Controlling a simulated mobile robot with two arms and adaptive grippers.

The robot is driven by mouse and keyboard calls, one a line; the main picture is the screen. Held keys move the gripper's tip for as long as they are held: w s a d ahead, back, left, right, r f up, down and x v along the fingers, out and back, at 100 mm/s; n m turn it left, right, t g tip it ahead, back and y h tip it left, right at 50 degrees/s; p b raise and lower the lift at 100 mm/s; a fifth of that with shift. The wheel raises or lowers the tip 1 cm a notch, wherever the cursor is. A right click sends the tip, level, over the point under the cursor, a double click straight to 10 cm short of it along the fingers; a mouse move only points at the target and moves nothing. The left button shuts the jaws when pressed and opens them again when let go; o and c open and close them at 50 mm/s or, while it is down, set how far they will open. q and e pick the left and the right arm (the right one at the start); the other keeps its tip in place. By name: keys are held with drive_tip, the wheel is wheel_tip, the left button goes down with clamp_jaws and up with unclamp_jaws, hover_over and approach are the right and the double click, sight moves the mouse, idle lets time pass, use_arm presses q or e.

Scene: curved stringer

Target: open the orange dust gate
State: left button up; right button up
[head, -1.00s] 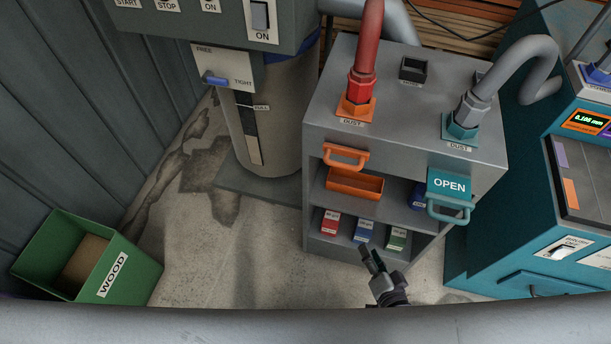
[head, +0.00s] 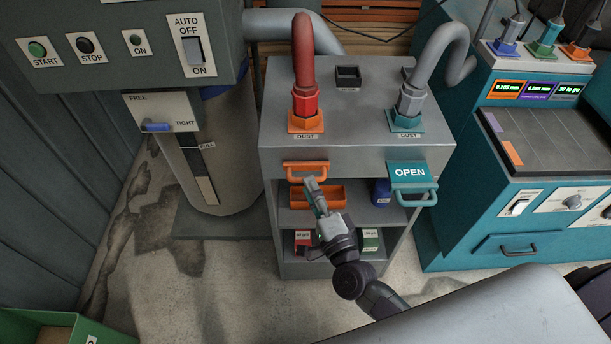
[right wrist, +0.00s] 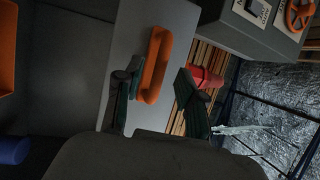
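The orange dust gate shows as an orange handle (head: 306,172) on the front of the grey cabinet, under the orange fitting with the red hose. It sits close to the cabinet front, with no OPEN label showing. My right gripper (head: 313,187) is just in front of and below it. In the right wrist view the orange handle (right wrist: 152,66) lies between the two spread fingers, near their tips; neither finger is clearly touching it. My left gripper is not in view.
The teal gate (head: 410,174) beside it is pulled out and reads OPEN. An orange bin (head: 328,196) sits on the shelf below the handle. A teal machine (head: 480,215) stands right, a grey collector (head: 215,170) left.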

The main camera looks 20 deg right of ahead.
sight(306, 161)
drive_tip(key=shift+w+a+r, duration=0.1)
drive_tip(key=shift+w+r, duration=0.05)
drive_tip(key=shift+w, duration=0.7)
drive_tip(key=shift+w+a+r, duration=0.1)
drive_tip(key=shift+w, duration=0.7)
clamp_jaws()
